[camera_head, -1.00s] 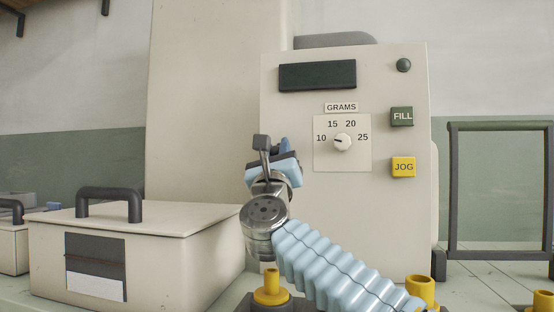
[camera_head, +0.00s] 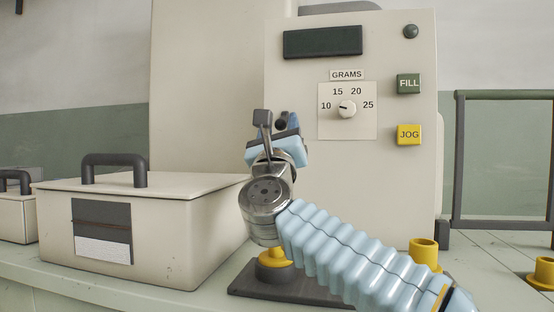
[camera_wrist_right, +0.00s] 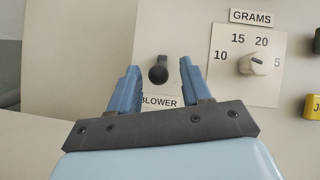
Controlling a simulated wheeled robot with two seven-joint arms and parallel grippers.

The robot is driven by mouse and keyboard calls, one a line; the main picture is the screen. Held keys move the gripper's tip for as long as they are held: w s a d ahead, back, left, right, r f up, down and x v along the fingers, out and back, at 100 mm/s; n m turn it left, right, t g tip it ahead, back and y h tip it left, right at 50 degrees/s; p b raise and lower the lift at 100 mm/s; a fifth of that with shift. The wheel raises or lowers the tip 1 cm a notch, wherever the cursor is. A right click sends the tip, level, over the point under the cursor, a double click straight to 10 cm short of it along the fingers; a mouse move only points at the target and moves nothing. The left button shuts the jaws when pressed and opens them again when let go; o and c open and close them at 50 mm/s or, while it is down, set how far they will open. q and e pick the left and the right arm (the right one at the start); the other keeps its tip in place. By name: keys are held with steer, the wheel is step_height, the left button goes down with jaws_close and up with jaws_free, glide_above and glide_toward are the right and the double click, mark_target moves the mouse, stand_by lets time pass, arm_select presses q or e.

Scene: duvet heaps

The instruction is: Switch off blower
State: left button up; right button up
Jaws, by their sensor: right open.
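The blower switch is a small black lever with a rounded end (camera_wrist_right: 158,74) on the cream machine panel (camera_wrist_right: 110,45). The "BLOWER" label (camera_wrist_right: 161,102) sits just below it, partly hidden by my gripper. My right gripper (camera_wrist_right: 159,67) is open, its two blue fingers on either side of the lever in the wrist view, with gaps on both sides; how deep they reach is unclear. In the head view my right gripper (camera_head: 285,127) is in front of the panel's lower left, and a dark rounded knob (camera_head: 281,122) shows beside its fingers. My left gripper is not in view.
A GRAMS dial (camera_head: 347,109), a green FILL button (camera_head: 408,84) and a yellow JOG button (camera_head: 409,134) are on the panel to the right. A lidded cream box (camera_head: 165,235) stands left of my arm. Yellow cups (camera_head: 425,253) stand near the panel's base.

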steer(key=b+v, duration=0.2)
steer(key=v, duration=0.7)
steer(key=shift+s+f, duration=0.25)
steer(key=shift+s, duration=0.05)
